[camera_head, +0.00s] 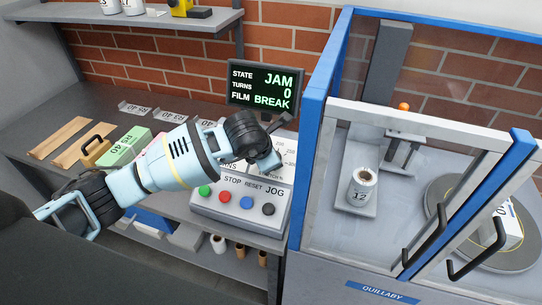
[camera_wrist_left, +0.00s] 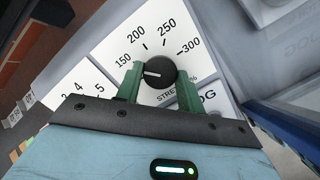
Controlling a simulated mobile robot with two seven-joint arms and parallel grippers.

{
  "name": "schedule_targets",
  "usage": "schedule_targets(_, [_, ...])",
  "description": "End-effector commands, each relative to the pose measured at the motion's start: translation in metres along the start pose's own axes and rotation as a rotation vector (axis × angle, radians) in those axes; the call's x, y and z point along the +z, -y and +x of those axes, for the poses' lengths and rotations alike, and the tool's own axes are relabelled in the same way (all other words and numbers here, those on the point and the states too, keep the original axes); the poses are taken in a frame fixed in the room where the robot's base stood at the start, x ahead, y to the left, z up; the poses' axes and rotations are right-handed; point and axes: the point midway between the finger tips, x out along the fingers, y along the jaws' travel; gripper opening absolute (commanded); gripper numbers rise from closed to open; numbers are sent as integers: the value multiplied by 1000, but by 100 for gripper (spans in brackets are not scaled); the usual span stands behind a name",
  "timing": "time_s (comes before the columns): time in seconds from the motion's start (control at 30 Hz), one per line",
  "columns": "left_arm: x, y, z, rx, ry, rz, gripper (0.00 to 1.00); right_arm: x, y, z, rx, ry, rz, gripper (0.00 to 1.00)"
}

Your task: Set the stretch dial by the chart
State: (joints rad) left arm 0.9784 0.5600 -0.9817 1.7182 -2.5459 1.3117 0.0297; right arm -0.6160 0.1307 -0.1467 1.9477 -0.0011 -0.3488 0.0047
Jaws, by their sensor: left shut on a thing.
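The black stretch dial (camera_wrist_left: 160,71) sits on a white scale reading 150, 200, 250 and 300. Its white mark points left, near the 150 side. My left gripper (camera_wrist_left: 157,88) has its green fingers on both sides of the dial and is shut on it. In the head view my left gripper (camera_head: 268,163) reaches over the control box (camera_head: 240,212) and hides the dial there. I cannot make out a chart for certain. My right gripper is not in view.
A screen (camera_head: 264,87) reads JAM, turns 0, film BREAK. Green, red, blue and black buttons line the box front. A blue-framed enclosure (camera_head: 309,150) stands at right, with a film roll (camera_head: 361,187) and a round turntable inside. Labelled cards and packs lie on the bench at left.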

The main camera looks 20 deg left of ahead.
Motion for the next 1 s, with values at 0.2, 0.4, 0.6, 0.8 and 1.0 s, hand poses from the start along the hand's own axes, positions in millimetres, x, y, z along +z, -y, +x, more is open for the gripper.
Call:
schedule_targets(0.2, [0, 0, 0, 5, 0, -44, 15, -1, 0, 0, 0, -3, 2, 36])
schedule_targets(0.4, [0, 0, 0, 6, 0, -51, 15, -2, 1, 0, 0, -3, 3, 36])
schedule_targets(0.6, [0, 0, 0, 6, 0, -50, 15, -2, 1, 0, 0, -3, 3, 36])
schedule_targets(0.8, [0, 0, 0, 6, 0, -49, 58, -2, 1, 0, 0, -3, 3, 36])
schedule_targets(1.0, [0, 0, 0, 6, 0, -49, 58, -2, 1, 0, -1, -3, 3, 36])
